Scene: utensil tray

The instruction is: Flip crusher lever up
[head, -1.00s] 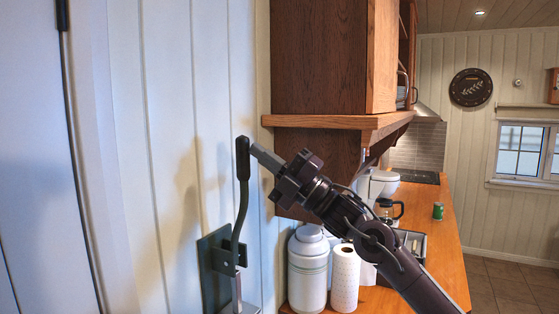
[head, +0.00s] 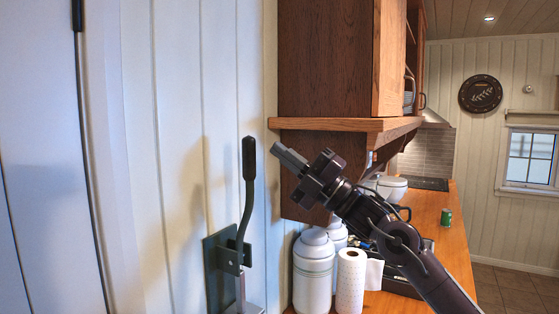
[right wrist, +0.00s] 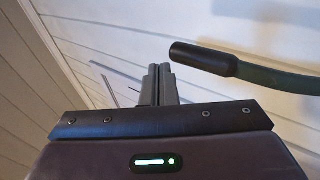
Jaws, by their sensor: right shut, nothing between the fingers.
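The crusher lever (head: 246,200) is a dark curved bar with a black grip at its top. It points up from a dark bracket plate (head: 215,262) on the white panelled wall. My right gripper (head: 277,149) is shut and empty, a short gap to the right of the lever's grip. In the right wrist view, the shut fingers (right wrist: 159,72) show at centre, and the lever's black grip (right wrist: 203,60) lies to their right, apart from them. My left gripper is not in view.
A wooden cabinet (head: 325,60) hangs right of the lever, its shelf edge close above my right gripper. White canisters (head: 312,275) and a paper towel roll (head: 350,285) stand on the wooden counter (head: 430,215) below. A green can (head: 446,217) stands farther back.

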